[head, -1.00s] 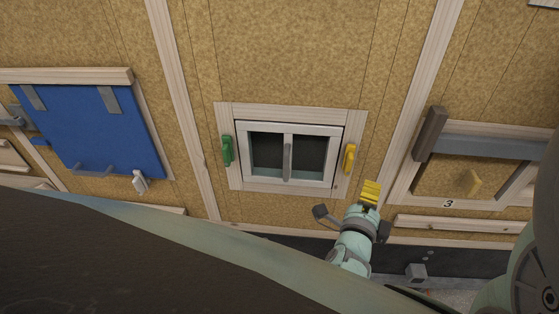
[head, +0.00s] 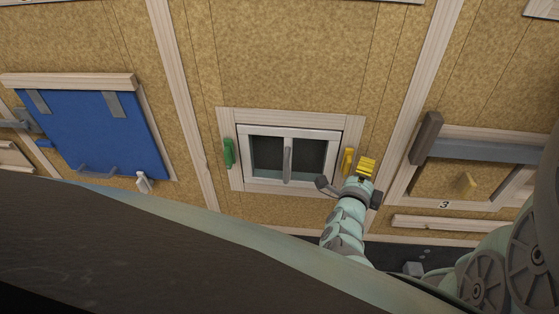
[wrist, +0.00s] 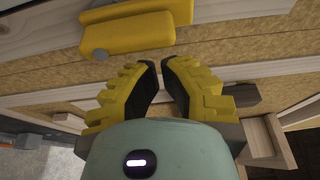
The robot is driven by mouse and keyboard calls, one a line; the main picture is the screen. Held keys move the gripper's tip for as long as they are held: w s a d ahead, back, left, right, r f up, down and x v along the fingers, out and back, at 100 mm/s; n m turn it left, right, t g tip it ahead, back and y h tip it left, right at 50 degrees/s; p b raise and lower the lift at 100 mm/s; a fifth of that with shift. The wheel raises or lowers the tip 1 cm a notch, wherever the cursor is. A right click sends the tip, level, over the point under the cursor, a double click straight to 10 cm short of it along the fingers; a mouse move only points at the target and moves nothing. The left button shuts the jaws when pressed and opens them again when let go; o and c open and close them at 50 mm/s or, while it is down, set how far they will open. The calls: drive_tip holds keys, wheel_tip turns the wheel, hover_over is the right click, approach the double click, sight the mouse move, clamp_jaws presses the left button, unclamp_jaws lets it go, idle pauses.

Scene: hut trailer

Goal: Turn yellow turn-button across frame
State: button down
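The yellow turn-button (head: 347,161) sits on the right side of the wooden frame around a small window. It stands nearly upright in the head view. In the wrist view the yellow turn-button (wrist: 130,32) is large at the top, with a rounded grey-yellow end at its lower left. My gripper (head: 367,163) is just right of it in the head view. In the wrist view my gripper (wrist: 160,64) has its two yellow, black-padded fingers close together, with a narrow empty gap between the tips. The tips appear just below the button; I cannot tell whether they touch it.
A green turn-button (head: 228,153) is on the left of the window frame (head: 285,115). The window (head: 310,158) has a grey vertical handle (head: 288,160). A blue panel (head: 95,130) is at left. A brown block (head: 426,138) and a grey bar (head: 480,147) are at right.

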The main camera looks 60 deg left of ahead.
drive_tip(key=shift+s+a, duration=0.45)
drive_tip(key=shift+s, duration=0.05)
drive_tip(key=shift+f, duration=0.15)
